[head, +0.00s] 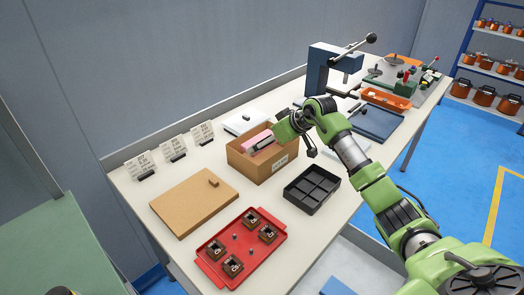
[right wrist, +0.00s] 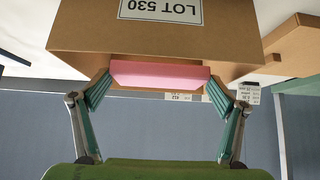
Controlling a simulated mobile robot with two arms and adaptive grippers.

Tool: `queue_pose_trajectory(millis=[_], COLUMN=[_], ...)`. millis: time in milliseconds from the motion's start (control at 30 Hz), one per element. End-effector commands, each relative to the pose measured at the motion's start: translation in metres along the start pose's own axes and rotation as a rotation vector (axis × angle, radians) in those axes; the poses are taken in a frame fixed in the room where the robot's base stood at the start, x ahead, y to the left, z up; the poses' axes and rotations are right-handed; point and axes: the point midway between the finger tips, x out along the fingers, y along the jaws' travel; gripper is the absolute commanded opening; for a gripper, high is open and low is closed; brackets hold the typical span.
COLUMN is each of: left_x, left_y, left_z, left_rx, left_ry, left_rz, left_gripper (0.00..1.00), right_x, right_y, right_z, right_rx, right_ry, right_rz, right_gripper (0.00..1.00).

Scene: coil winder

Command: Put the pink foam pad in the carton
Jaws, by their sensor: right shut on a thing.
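The carton (head: 262,169) is an open brown box on the table, with a white label on its front. In the right wrist view the carton (right wrist: 90,30) fills the top, with its label reading LOT 530. The pink foam pad (right wrist: 160,74) is gripped between the fingertips of my right gripper (right wrist: 158,84). In the head view the pad (head: 257,138) shows at the carton's opening, partly hidden by the gripper (head: 263,143). I cannot tell whether it is above the rim or slightly inside.
A black divided tray (head: 312,187) stands right of the carton. A red tray (head: 229,262) with several brown parts and a tan board (head: 190,206) lie in front and to the left. Card stands (head: 173,150) line the back edge. A blue press (head: 321,75) stands behind.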

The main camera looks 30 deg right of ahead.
Motion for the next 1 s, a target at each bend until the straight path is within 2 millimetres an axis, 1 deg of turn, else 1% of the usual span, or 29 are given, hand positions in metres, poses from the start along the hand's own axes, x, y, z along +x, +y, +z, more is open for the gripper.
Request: queue_pose_trajectory(millis=[33, 100, 400, 500, 600, 967, 1000], left_x=[-0.001, -0.001, 0.000, -0.003, -0.004, -0.005, -0.004], left_y=[0.000, 0.000, 0.000, 0.000, 0.000, 0.000, 0.000], left_z=[0.000, 0.000, 0.000, 0.000, 0.000, 0.000, 0.000], left_rx=[0.000, 0.000, 0.000, 0.001, 0.001, 0.001, 0.001], left_ry=[0.000, 0.000, 0.000, 0.000, 0.000, 0.000, 0.000], left_rz=[0.000, 0.000, 0.000, 0.000, 0.000, 0.001, 0.001], left_gripper=[1.00, 1.00, 1.00, 1.00, 1.00, 1.00, 1.00], right_x=[0.010, 0.021, 0.042, 0.053, 0.061, 0.064, 0.064], right_y=[0.001, 0.002, 0.004, 0.004, 0.004, 0.004, 0.005], right_z=[-0.001, 0.000, 0.002, 0.015, 0.022, 0.025, 0.024], right_rx=[0.002, 0.001, -0.001, 0.001, 0.000, -0.001, -0.001], right_ry=[0.001, 0.002, 0.001, -0.002, 0.001, 0.002, 0.002], right_rz=[-0.001, 0.001, 0.000, 0.000, 0.000, 0.001, 0.001], right_gripper=[0.81, 0.81, 0.81, 0.81, 0.81, 0.81, 0.97])
